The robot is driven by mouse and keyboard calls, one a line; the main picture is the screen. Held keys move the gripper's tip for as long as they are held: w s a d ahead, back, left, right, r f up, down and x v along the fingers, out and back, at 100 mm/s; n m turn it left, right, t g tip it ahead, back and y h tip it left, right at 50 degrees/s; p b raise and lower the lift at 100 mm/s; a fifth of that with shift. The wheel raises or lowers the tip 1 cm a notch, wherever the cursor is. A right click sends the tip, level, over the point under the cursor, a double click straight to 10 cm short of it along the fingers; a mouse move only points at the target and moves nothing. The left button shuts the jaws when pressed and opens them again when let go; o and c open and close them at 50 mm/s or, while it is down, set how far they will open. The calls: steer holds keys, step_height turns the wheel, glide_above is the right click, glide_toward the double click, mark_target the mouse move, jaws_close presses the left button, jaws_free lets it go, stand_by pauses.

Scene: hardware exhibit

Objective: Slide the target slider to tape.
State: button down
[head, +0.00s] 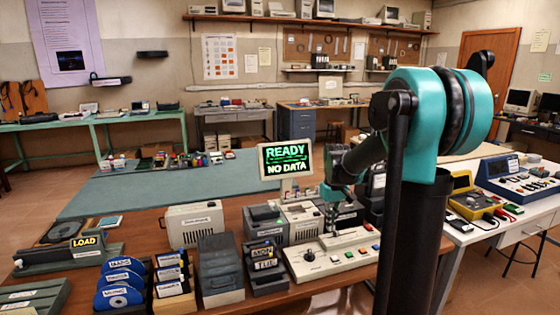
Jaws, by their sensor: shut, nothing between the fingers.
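A pale control console (331,262) stands at the front of the wooden table, with a dark round-topped stick and several small coloured buttons. My gripper (331,228) is shut and empty, pointing down at the console's back edge; I cannot tell whether it touches anything. At the left, a grey-green unit (62,259) carries a block with a yellow-lettered LOAD label (84,242). I cannot make out which part is the target slider, and no tape mark is readable.
A lit screen (285,158) reads READY, NO DATA. A beige box (194,225), a dark file box (220,270), blue discs (122,284) and a small labelled rack (265,268) crowd the table. Grey drive units stand behind the console. A white table (500,222) is at the right.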

steer(key=shift+w+d, duration=0.15)
steer(key=shift+d, duration=0.45)
steer(key=shift+f, duration=0.7)
stand_by(1.0)
steer(key=shift+w+d, duration=0.1)
steer(key=shift+d, duration=0.1)
steer(key=shift+a, duration=0.25)
stand_by(0.7)
step_height(320, 180, up, 7)
stand_by(0.7)
steer(key=shift+s, duration=0.2)
steer(key=s+f+m+t, duration=0.1)
steer(key=s+f+t, duration=0.1)
steer(key=s+f, duration=0.5)
steer(key=s+f+m+t, duration=0.2)
steer(key=s+f, duration=0.6)
steer(key=s, duration=0.8)
steer(key=shift+d+m, duration=0.2)
steer(key=shift+m, duration=0.1)
